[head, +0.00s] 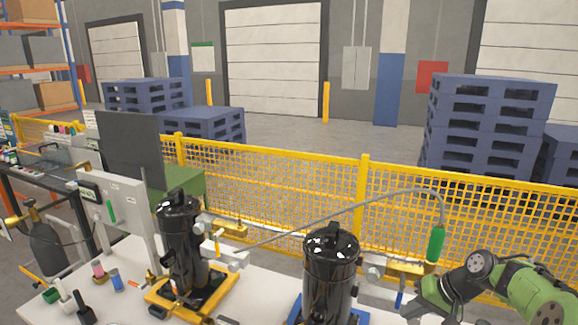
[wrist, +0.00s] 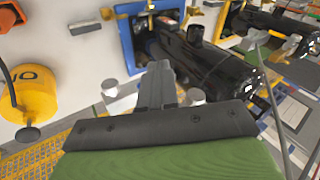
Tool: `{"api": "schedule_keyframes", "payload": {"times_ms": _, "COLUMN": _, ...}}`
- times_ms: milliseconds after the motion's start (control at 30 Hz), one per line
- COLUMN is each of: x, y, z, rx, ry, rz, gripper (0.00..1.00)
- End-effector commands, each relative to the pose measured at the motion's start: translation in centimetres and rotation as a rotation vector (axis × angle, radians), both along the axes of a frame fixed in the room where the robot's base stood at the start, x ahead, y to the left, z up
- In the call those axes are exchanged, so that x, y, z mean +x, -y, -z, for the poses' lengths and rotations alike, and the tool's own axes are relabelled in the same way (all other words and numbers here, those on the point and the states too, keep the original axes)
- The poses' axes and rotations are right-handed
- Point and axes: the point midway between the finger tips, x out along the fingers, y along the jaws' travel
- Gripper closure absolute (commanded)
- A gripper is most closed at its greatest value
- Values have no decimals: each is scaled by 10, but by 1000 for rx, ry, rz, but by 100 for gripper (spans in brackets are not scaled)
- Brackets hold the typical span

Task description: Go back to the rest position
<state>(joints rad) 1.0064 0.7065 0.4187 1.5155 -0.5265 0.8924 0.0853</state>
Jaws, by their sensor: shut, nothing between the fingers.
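My gripper (wrist: 158,88) shows in the wrist view, its fingers together with nothing between them. Beyond and to the right of the fingers is a black compressor (wrist: 195,58) on a blue pallet (wrist: 124,42). In the head view my green arm comes in at the lower right, and my gripper's fingertips are not clearly visible there. The near black compressor (head: 329,275) stands upright on the table, left of my arm. A second black compressor (head: 180,245) stands on a yellow pallet (head: 219,293) further left. I cannot tell whether my gripper touches anything.
A white table (head: 262,285) carries the compressors. A thin hose arches to a green cylinder (head: 436,244) close to my arm. A yellow mesh fence (head: 300,190) runs behind. The wrist view shows a yellow canister (wrist: 35,93) at left and clear white surface (wrist: 75,60) beside it.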

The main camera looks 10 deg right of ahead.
Motion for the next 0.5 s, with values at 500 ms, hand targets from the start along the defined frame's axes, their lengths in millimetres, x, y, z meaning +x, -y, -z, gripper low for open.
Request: {"api": "schedule_keyframes", "payload": {"times_ms": 500, "x": -173, "y": -183, "z": -115, "rx": -552, "ry": 54, "rz": -186, "gripper": 100}}
